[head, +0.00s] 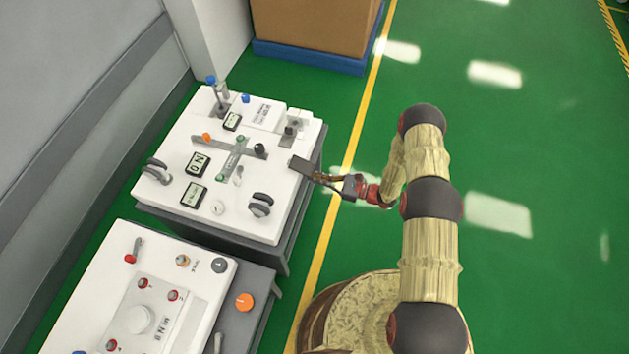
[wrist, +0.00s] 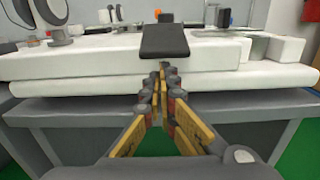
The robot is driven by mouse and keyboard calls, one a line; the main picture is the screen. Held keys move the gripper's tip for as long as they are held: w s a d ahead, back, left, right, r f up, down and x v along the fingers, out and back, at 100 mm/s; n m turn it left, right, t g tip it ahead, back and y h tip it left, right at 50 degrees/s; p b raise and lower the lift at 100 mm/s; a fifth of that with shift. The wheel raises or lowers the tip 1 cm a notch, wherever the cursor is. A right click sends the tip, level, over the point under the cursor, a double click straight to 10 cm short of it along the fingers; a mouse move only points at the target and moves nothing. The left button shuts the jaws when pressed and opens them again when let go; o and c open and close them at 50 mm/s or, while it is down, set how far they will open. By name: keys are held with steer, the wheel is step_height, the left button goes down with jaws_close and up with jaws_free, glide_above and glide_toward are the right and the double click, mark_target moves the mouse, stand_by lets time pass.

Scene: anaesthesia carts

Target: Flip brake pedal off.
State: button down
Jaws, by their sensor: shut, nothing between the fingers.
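A flat dark grey plate, which looks like the brake pedal (head: 300,164), sticks out at the right edge of the white cart top (head: 262,226). In the wrist view the pedal (wrist: 164,40) stands up tilted, straight ahead of the fingers. My gripper (head: 319,177) is at the cart's right side, close to the pedal's outer end. In the wrist view my gripper (wrist: 162,78) has its fingers together and empty, with the tips just below the pedal's lower edge. I cannot tell whether they touch it.
The cart top carries levers, dials, small displays and a grey-rimmed knob (head: 261,204). A second white panel with an orange knob (head: 244,302) stands in front. A cardboard box (head: 315,22) is behind. The green floor to the right is open.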

mark_target(309, 170)
steer(key=shift+r, duration=0.15)
steer(key=shift+d+r+h+p, duration=0.2)
steer(key=shift+r+h+p, duration=0.15)
steer(key=shift+p, duration=0.35)
steer(key=shift+d+r+h+p, duration=0.15)
steer(key=shift+h+p, duration=0.1)
steer(key=shift+p, duration=0.15)
steer(key=r+g+h+p, duration=0.1)
steer(key=r+h+p, duration=0.1)
steer(key=p, duration=0.1)
steer(key=d+r+h+p, duration=0.1)
steer(key=r+h+p, duration=0.1)
steer(key=p, duration=0.2)
steer(key=shift+s+r+g, duration=0.1)
steer(key=shift+s+g, duration=0.1)
steer(key=shift+g, duration=0.2)
steer(key=shift+s+r+g+h+p, duration=0.1)
steer(key=shift+r+g+h+p, duration=0.2)
steer(key=shift+r+h+p, duration=0.35)
steer(key=shift+d+p, duration=0.1)
steer(key=shift+p, duration=0.2)
steer(key=shift+r, duration=0.25)
